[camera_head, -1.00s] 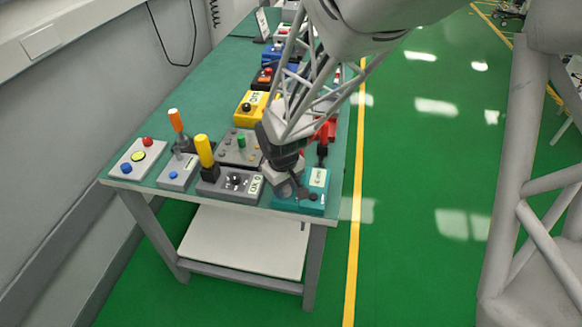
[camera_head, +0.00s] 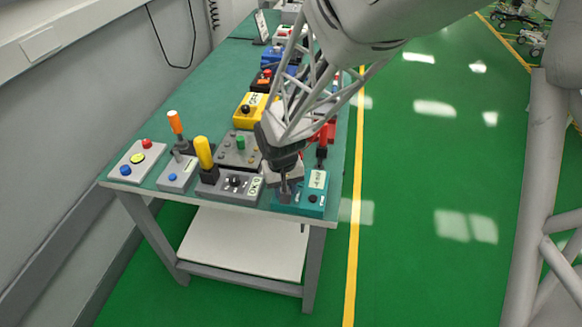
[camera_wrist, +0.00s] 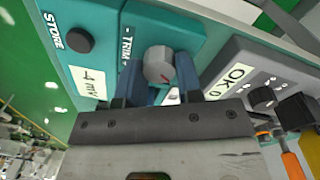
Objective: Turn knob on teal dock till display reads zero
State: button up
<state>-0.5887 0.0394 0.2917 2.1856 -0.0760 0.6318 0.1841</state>
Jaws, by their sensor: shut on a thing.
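The teal dock (camera_head: 313,208) sits at the near right corner of the bench. A dark STORE button (camera_wrist: 80,40) sits on the same face. My gripper (camera_head: 286,190) reaches down onto the left part of the dock. In the wrist view its blue fingers (camera_wrist: 170,80) stand around the knob, shut on it. In the head view the gripper hides the knob.
A grey box (camera_head: 232,187) with a black knob and an OK display stands just left of the dock. A yellow-handled lever (camera_head: 204,153) and other control boxes fill the bench further left and behind. The bench edge (camera_head: 250,208) is close in front.

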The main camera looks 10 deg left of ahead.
jog(key=shift+m, duration=0.3)
jog(key=o, duration=0.9)
jog(key=shift+o, duration=0.2)
jog(key=shift+r, duration=0.15)
jog(key=shift+a+r, duration=0.15)
jog(key=shift+r, duration=3.6)
